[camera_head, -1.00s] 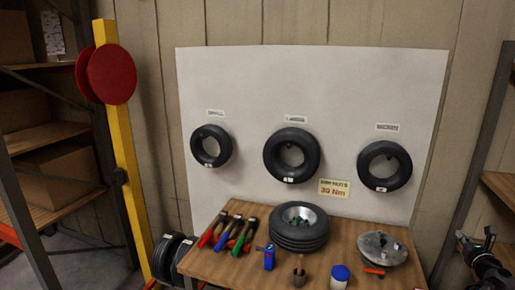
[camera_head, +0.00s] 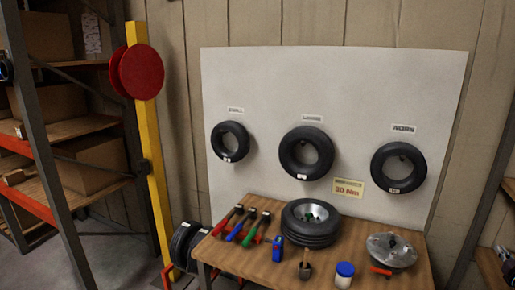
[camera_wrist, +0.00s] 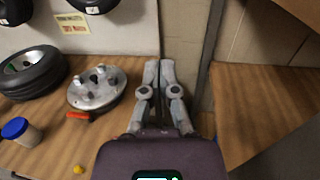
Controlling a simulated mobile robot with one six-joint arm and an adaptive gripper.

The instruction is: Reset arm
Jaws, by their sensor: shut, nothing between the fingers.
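My gripper (camera_wrist: 161,72) shows in the wrist view, with its two grey fingers together and nothing between them. It is out of sight in the head view. In the wrist view it hangs at the right edge of the wooden workbench (camera_wrist: 60,155), to the right of a grey metal hub disc (camera_wrist: 97,90) and an orange-red tool (camera_wrist: 78,116). The fingers appear apart from these things.
On the bench stand a tyre on a rim (camera_head: 310,222), several coloured-handle tools (camera_head: 238,227), a blue box (camera_head: 277,247) and a blue-lidded jar (camera_head: 344,273). A white board (camera_head: 265,85) with tyres stands behind. Shelves (camera_head: 75,130) and a yellow post (camera_head: 150,130) are left.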

